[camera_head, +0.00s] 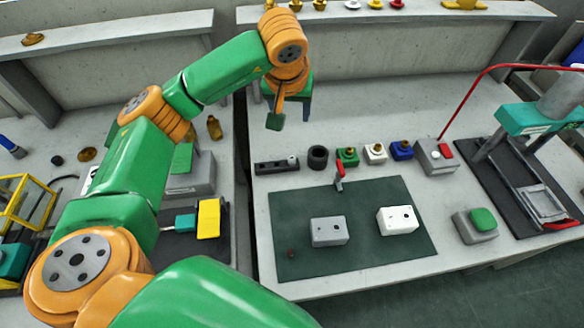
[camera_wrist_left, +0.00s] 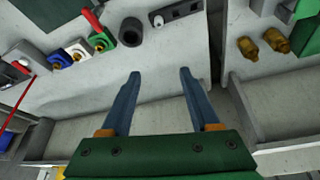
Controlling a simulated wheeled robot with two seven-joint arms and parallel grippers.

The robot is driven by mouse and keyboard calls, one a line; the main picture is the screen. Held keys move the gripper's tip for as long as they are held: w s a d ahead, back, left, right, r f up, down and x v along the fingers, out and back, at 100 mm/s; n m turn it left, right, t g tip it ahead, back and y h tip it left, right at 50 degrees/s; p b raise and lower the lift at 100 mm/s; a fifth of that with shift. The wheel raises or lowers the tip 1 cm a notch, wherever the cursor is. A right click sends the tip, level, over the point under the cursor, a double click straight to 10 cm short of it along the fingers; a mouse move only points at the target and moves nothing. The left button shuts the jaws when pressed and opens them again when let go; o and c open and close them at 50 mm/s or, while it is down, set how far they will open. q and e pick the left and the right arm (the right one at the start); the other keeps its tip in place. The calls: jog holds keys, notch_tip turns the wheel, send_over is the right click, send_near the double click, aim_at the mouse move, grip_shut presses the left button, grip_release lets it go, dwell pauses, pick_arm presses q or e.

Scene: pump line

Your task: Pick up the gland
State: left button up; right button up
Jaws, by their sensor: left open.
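A small pale grey-white piece (camera_head: 292,161) sits at the right end of a black holder with holes (camera_head: 270,167), on the table behind the green mat. It also shows in the left wrist view (camera_wrist_left: 158,20). It may be the gland, but I cannot tell for sure. My left gripper (camera_head: 291,112) hangs above the back of the table, short of the holder. In the left wrist view its two blue fingers (camera_wrist_left: 160,73) are apart with nothing between them. The holder lies beyond the fingertips. My right gripper is not in view.
Beside the holder stand a black ring (camera_head: 317,157) and green (camera_head: 347,157), white (camera_head: 375,153) and blue (camera_head: 401,150) blocks with brass tops. A red-handled part (camera_head: 339,178) stands at the back of the green mat (camera_head: 370,240). Grey (camera_head: 329,231) and white (camera_head: 398,220) boxes lie on the mat.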

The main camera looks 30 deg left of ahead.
pick_arm(q)
jog(key=b, duration=1)
send_near(292, 159)
jog(key=x, duration=0.2)
jog(key=p+x, duration=0.1)
jog(key=x, duration=0.5)
jog(key=shift+a+p, duration=0.1)
jog(key=shift+p, duration=0.2)
jog(key=shift+w+f, duration=0.25)
jog(key=shift+f, duration=0.25)
grip_shut()
